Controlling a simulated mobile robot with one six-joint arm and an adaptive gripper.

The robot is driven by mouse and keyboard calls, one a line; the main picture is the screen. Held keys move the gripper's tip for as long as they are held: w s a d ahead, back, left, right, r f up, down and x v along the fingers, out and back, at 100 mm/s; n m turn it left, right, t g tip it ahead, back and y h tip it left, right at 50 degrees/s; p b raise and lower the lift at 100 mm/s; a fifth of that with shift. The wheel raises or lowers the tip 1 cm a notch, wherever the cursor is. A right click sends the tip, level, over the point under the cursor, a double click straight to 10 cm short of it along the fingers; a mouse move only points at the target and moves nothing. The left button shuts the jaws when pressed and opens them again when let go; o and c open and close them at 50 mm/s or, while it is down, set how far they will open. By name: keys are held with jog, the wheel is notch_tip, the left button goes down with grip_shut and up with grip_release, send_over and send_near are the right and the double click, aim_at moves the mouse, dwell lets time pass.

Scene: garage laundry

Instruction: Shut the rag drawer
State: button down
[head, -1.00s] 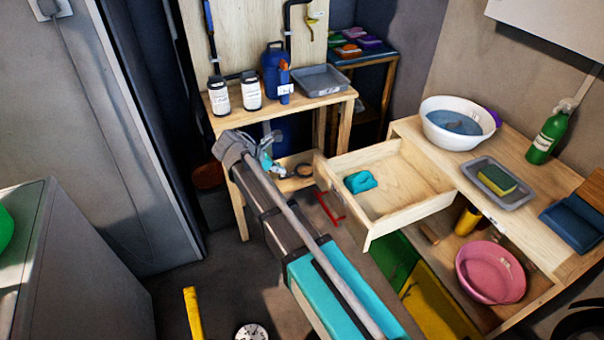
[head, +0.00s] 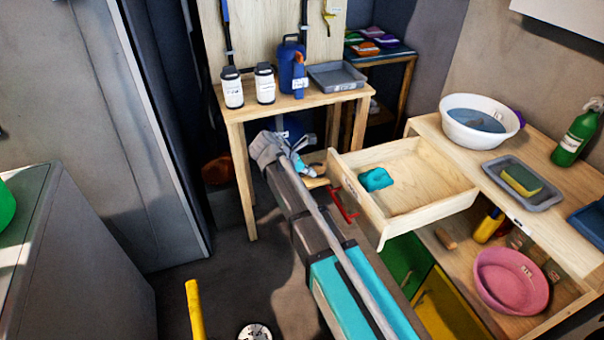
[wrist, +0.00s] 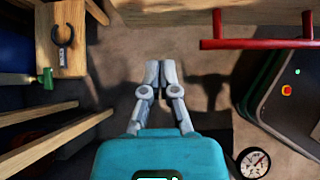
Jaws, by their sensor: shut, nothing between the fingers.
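The rag drawer (head: 405,190) is pulled out from under the wooden counter, with a crumpled teal rag (head: 376,179) inside. Its red handle (head: 343,203) is on the front face; in the wrist view the handle (wrist: 258,43) lies ahead and right of my gripper, under the pale wooden drawer front (wrist: 185,14). My gripper (wrist: 162,75) is shut and empty, its grey fingertips together and apart from handle and front.
A white basin (head: 480,122), a grey tray with a sponge (head: 521,179) and a green bottle (head: 578,134) stand on the counter. A pink basin (head: 511,281) sits below. A workbench (head: 300,108) with bottles stands behind my gripper. Some floor (head: 275,300) is clear.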

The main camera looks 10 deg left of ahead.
aim_at(332, 173)
jog(key=w+d, duration=0.1)
jog(key=w+d+f, duration=0.1)
jog(key=d, duration=0.1)
jog(key=shift+f+b, duration=0.1)
jog(key=shift+b, duration=0.2)
jog(key=shift+w+d, duration=0.45)
jog(key=shift+d, duration=0.2)
jog(key=shift+a, duration=0.2)
jog(key=shift+d, duration=0.2)
jog(key=shift+w, duration=0.1)
